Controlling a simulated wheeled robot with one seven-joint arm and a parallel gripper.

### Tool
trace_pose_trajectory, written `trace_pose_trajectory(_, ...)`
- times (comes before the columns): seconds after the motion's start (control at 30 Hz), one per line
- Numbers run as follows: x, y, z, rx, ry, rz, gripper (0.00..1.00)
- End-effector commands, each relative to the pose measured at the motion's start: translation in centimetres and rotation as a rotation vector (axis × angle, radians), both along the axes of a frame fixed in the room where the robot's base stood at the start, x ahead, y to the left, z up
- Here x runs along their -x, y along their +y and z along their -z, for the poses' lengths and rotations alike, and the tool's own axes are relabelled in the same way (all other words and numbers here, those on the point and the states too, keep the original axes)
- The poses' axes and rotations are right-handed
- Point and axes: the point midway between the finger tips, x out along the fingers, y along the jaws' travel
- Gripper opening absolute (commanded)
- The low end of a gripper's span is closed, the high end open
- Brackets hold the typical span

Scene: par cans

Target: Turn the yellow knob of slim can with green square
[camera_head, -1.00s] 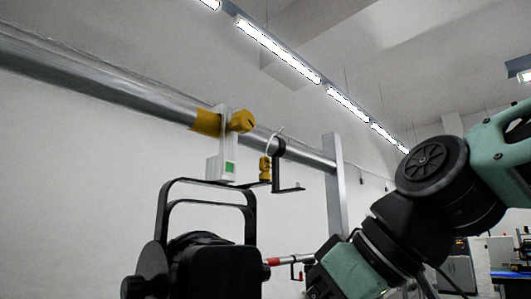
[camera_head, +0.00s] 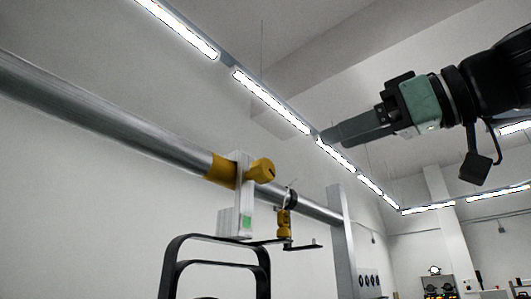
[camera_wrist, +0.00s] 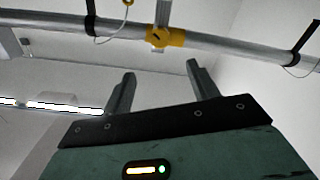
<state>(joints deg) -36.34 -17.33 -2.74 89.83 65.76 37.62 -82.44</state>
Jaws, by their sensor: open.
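The yellow knob (camera_head: 261,170) sticks out from a yellow clamp (camera_head: 222,170) around the metal pipe in the head view. A pale bracket with a green square (camera_head: 246,222) hangs below it, above the black yoke (camera_head: 215,240) of a can whose body is out of frame. My gripper (camera_head: 330,135) is up and to the right of the knob, apart from it and empty. In the wrist view, the knob (camera_wrist: 158,38) is beyond and above my open fingers (camera_wrist: 158,80), roughly between them.
The metal pipe (camera_head: 110,120) runs across the head view. A second hanger with a smaller yellow part (camera_head: 284,222) and a black bracket is just right of the knob. A grey post (camera_head: 343,240) stands further right. The space between my gripper and the knob looks clear.

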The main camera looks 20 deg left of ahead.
Motion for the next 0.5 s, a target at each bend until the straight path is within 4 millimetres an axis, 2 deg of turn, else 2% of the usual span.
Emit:
trace_pose_trajectory(0.03, 0.0, 0.3, -0.5, 0.002, 0.003, -0.001, 0.59)
trace_pose_trajectory(0.5, -0.7, 2.3, -0.2, 0.012, 0.004, 0.001, 0.59)
